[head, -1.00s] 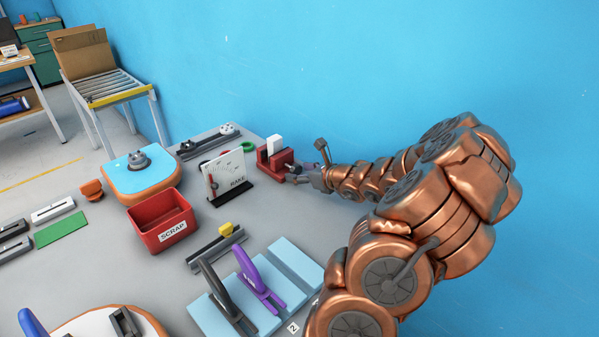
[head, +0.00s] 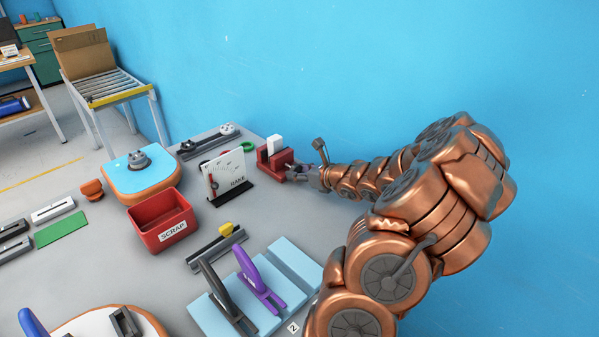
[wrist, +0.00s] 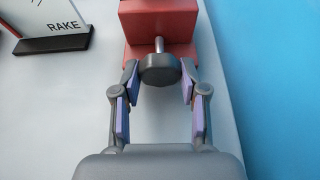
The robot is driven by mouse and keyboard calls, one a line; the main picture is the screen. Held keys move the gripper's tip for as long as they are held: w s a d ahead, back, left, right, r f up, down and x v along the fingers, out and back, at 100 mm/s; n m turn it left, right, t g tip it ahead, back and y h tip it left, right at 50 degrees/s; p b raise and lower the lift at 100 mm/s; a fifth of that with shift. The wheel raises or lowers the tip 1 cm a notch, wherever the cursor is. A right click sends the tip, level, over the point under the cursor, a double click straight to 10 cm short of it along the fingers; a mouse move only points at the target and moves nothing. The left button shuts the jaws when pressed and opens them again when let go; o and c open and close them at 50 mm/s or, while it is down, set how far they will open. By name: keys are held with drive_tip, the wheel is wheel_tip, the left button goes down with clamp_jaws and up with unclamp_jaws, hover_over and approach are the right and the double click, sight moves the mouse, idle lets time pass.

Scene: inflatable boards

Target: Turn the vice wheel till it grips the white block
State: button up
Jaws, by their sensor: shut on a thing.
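The red vice (head: 275,164) stands at the back right of the table, near the blue wall. The white block (head: 275,143) stands upright between its jaws; I cannot tell whether both jaws touch it. In the wrist view the vice's red body (wrist: 160,22) shows at the top, with a short metal shaft leading to the dark grey vice wheel (wrist: 160,70). My gripper (wrist: 160,76) has one finger on each side of the wheel and is shut on its rim. In the head view my gripper (head: 300,173) reaches the vice from the right. The block is out of the wrist view.
The white RAKE board (head: 224,174) on its black base stands just left of the vice. A green ring (head: 248,146) lies behind it. The red SCRAP bin (head: 163,220) is further left. The blue wall (head: 400,60) is close behind my arm.

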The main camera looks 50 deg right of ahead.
drive_tip(key=shift+r+p, duration=0.2)
drive_tip(key=shift+p, duration=0.4)
drive_tip(key=shift+c, duration=0.2)
drive_tip(key=shift+m+p, duration=0.3)
drive_tip(key=shift+p, duration=0.7)
drive_tip(key=shift+d+r+y+p, duration=0.1)
drive_tip(key=shift+y+p, duration=0.2)
drive_tip(key=shift+p, duration=0.65)
drive_tip(key=m+y+p, duration=0.1)
drive_tip(key=m+p, duration=0.1)
drive_tip(key=p, duration=0.4)
drive_tip(key=shift+m+y+p, duration=0.3)
drive_tip(key=shift+p, duration=0.7)
drive_tip(key=shift+f, duration=0.25)
drive_tip(key=o, duration=1.1)
drive_tip(key=shift+f, duration=0.1)
